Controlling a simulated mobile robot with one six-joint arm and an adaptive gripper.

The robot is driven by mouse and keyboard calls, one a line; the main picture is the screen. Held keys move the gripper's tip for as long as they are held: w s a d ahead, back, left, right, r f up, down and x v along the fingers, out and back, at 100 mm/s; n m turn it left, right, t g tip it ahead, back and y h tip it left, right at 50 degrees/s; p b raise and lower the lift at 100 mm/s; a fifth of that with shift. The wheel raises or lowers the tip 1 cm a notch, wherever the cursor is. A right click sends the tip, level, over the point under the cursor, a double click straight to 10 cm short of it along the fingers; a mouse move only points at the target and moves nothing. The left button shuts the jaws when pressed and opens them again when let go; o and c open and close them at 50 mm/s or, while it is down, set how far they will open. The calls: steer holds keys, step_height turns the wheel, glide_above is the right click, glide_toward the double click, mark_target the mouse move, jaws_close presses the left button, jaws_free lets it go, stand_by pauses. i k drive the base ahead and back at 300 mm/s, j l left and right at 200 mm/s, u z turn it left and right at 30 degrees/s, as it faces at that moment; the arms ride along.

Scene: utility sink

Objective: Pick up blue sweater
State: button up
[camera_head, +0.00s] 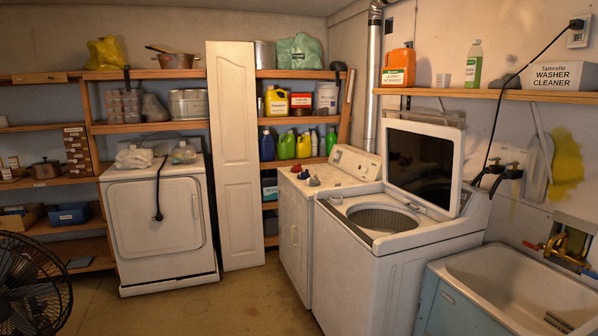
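A small crumpled dark blue item (314,181) lies on top of the white machine in the middle (341,190). It may be the blue sweater, but it is too small to tell. A small red item (303,175) lies right beside it, toward the back left. No other sweater-like blue thing shows. My gripper is not in view.
An open-lidded washer (375,264) stands just right of the middle machine, with a utility sink (514,281) at the far right. A white dryer (157,225) and a leaning door panel (235,155) stand at the left. A black fan (31,285) is front left. Centre floor is clear.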

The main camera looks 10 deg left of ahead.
mark_target(301, 176)
steer(key=i+j+u, duration=0.35)
steer(key=i, duration=0.3)
steer(key=i+j+u, duration=0.35)
steer(key=i, duration=0.35)
steer(key=i+u, duration=0.35)
steer(key=i, duration=0.35)
steer(key=i+z, duration=0.1)
steer(key=i, duration=0.85)
steer(key=i+j, duration=0.2)
steer(key=i, duration=0.8)
steer(key=i+l+z, duration=0.1)
steer(key=i+z, duration=0.25)
steer(key=i, duration=0.15)
steer(key=i+z, duration=0.35)
steer(key=i+j+z, duration=0.25)
steer(key=i+z, duration=0.15)
steer(key=i, duration=0.15)
steer(key=i+j+z, duration=0.5)
steer(key=i+z, duration=0.3)
steer(key=i, duration=0.1)
